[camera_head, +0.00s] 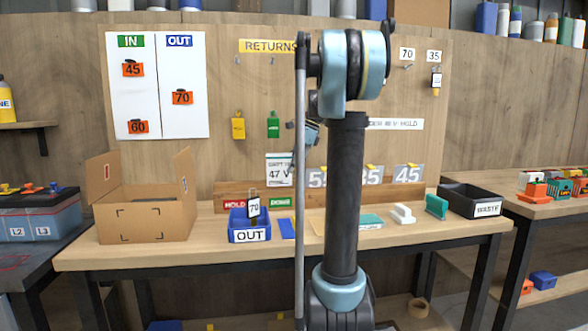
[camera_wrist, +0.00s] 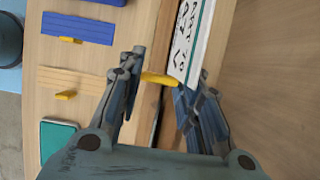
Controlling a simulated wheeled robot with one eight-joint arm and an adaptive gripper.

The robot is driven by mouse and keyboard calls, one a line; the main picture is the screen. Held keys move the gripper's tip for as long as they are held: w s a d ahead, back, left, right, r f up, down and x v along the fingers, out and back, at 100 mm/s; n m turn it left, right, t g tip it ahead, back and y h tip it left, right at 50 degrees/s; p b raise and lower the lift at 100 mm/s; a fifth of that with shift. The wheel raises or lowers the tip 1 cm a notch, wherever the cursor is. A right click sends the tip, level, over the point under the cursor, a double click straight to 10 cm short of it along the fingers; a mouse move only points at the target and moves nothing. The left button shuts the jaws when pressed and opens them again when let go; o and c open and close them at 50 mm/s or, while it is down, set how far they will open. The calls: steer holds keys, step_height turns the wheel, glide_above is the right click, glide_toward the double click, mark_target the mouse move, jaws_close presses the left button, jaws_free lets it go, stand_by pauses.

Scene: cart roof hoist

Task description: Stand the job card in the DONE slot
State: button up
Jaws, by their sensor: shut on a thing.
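My gripper (camera_head: 308,133) is above the back of the bench, partly hidden behind my arm. In the wrist view my gripper (camera_wrist: 160,80) is shut on a yellow piece (camera_wrist: 160,79), which I take to be the job card's tab. The green DONE label (camera_head: 280,201) is on the low wooden rack (camera_head: 234,189) at the back of the bench, right of the red HOLD label (camera_head: 235,204). A white card reading 47 V (camera_head: 279,170) stands above DONE; in the wrist view it (camera_wrist: 198,45) is close beside the fingertips.
A blue OUT bin (camera_head: 249,236) with a 70 tag and an open cardboard box (camera_head: 145,213) stand to the left. Blue (camera_wrist: 75,26), wooden (camera_wrist: 72,80) and teal (camera_wrist: 58,138) flat pieces lie on the bench. A black WASTE bin (camera_head: 470,201) stands at right.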

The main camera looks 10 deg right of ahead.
steer(key=shift+f, duration=1.45)
steer(key=o, duration=1)
steer(key=shift+c, duration=0.2)
steer(key=o, duration=0.5)
steer(key=shift+v, duration=3.45)
steer(key=shift+r, duration=0.1)
